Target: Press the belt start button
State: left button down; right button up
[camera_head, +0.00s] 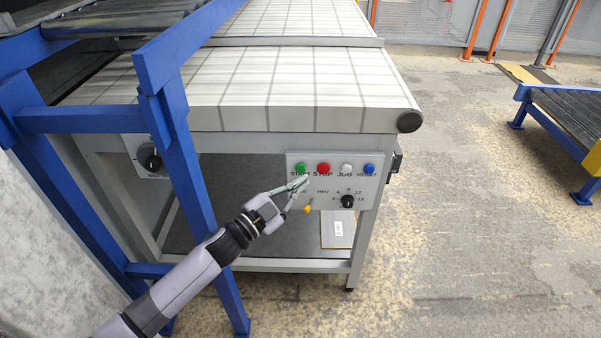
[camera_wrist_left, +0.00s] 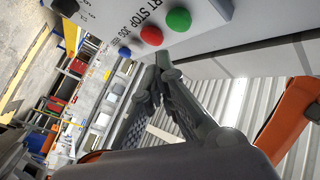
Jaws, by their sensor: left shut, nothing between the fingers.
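The green START button (camera_head: 300,168) is at the left of the button row on the white control panel (camera_head: 330,198). In the left wrist view the green button (camera_wrist_left: 179,19) is close to my fingertips, just above and to the right of them. My left gripper (camera_head: 305,182) is shut and empty, with its tips just below the START label in the head view. A small gap seems to separate the tips from the green button; contact cannot be told. The green button is not covered in either view. My right gripper is not in view.
A red STOP button (camera_head: 323,168), white JOG button (camera_head: 346,169) and blue RESET button (camera_head: 369,169) sit beside it, with a yellow switch (camera_head: 309,209) and black knob (camera_head: 347,201) below. The conveyor belt (camera_head: 285,75) is above. A blue frame (camera_head: 190,165) stands left.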

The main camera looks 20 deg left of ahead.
aim_at(301, 168)
pick_arm(q)
jog(key=shift+w+a, duration=0.3)
jog(key=shift+w, duration=0.65)
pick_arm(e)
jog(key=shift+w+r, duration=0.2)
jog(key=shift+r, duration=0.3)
pick_arm(q)
jog(key=shift+w, duration=0.1)
jog(key=shift+w+a, duration=0.1)
jog(key=shift+w, duration=0.2)
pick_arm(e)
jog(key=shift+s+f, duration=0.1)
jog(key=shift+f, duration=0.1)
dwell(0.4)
